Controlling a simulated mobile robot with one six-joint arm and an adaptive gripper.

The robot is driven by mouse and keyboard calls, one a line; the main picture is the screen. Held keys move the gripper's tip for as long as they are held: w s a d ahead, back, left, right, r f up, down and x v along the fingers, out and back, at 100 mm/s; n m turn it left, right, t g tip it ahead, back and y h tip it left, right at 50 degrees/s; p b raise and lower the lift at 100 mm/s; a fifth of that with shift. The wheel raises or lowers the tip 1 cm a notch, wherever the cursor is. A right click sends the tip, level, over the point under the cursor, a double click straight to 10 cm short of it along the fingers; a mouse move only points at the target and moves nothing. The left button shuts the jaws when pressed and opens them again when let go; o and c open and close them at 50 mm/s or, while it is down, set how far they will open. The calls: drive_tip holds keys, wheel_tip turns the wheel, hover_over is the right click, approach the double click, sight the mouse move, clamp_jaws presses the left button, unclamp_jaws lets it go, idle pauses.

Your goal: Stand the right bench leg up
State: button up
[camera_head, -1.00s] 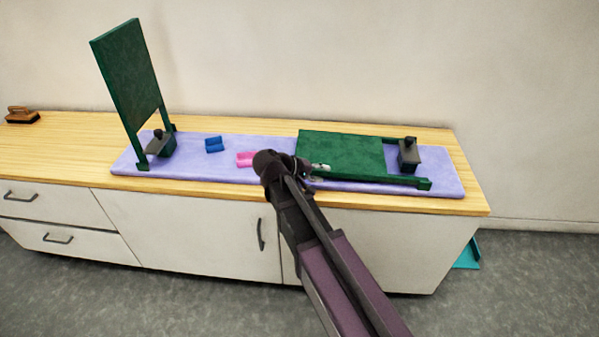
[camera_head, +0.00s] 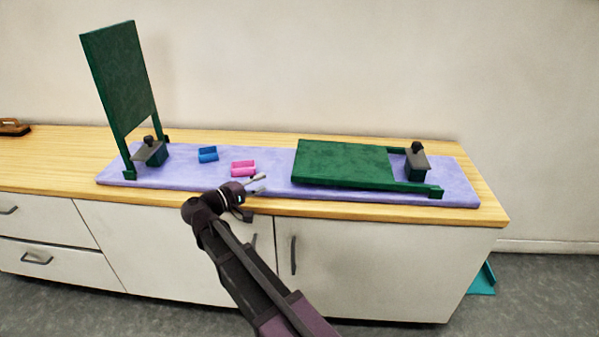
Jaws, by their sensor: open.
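The right bench leg (camera_head: 345,163), a dark green panel with two short posts, lies flat on the lavender mat (camera_head: 460,188). Its feet point right, beside a grey block with a dark knob (camera_head: 417,160). The left bench leg (camera_head: 120,77) stands upright, tilted slightly, at the mat's left end by a similar grey block (camera_head: 150,153). My gripper (camera_head: 262,184) is open and empty at the mat's front edge, left of the lying leg and apart from it.
A blue piece (camera_head: 208,154) and a pink piece (camera_head: 243,168) lie on the mat between the legs, the pink one close behind my gripper. A brown object (camera_head: 14,127) sits far left on the wooden counter (camera_head: 50,150). A teal item (camera_head: 484,279) is on the floor at right.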

sight(299, 164)
drive_tip(key=shift+w+d, duration=0.1)
idle(0.3)
drive_tip(key=shift+x, duration=6.8)
clamp_jaws()
drive_tip(key=shift+d, duration=0.3)
drive_tip(key=shift+a, duration=0.15)
drive_tip(key=shift+r, duration=0.15)
